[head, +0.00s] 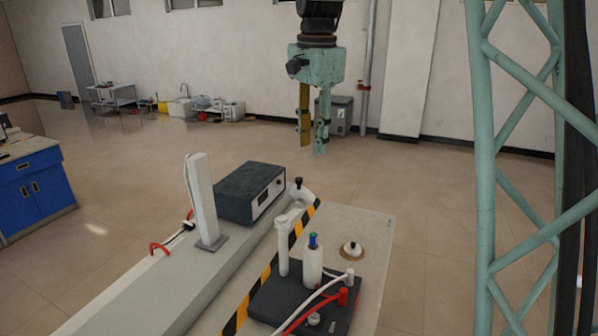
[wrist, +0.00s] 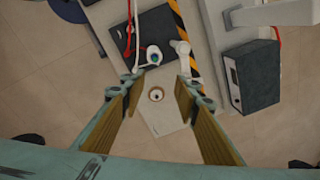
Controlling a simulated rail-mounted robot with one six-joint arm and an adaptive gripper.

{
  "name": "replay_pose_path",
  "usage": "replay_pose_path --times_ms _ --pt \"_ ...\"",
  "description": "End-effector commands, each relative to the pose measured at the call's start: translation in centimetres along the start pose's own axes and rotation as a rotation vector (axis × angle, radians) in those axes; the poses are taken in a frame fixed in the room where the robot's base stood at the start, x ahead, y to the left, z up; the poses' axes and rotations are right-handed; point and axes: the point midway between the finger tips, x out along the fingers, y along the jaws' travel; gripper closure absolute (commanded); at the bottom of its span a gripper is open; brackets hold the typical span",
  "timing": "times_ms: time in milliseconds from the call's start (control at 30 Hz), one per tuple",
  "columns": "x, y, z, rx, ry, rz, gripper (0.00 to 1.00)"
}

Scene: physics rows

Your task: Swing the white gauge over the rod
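A white post with a short bent arm at its top (head: 283,245) stands upright at the edge of a black base and looks like the white gauge. It also shows in the wrist view (wrist: 181,48). Beside it on the base is an upright white cylinder with a blue top (head: 312,265), seen from above in the wrist view (wrist: 154,57); I cannot tell if this is the rod. The post's arm does not appear to lie over the cylinder. My gripper (head: 312,148) hangs above and beyond the bench, open and empty, its fingers (wrist: 160,80) wide apart.
The black base (head: 264,306) carries red and white cables. A round disc with a knob (head: 351,250) lies on the clear bench end. A dark instrument box (head: 250,192) and a tall white upright (head: 203,200) stand behind the striped edge. A green lattice column (head: 485,180) rises at right.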

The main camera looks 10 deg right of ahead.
Motion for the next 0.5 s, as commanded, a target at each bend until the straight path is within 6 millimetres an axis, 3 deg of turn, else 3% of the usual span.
replay_pose_path --times_ms 500 --pt "2.8 -8.7 -3.9 0.251 -0.017 0.054 0.71"
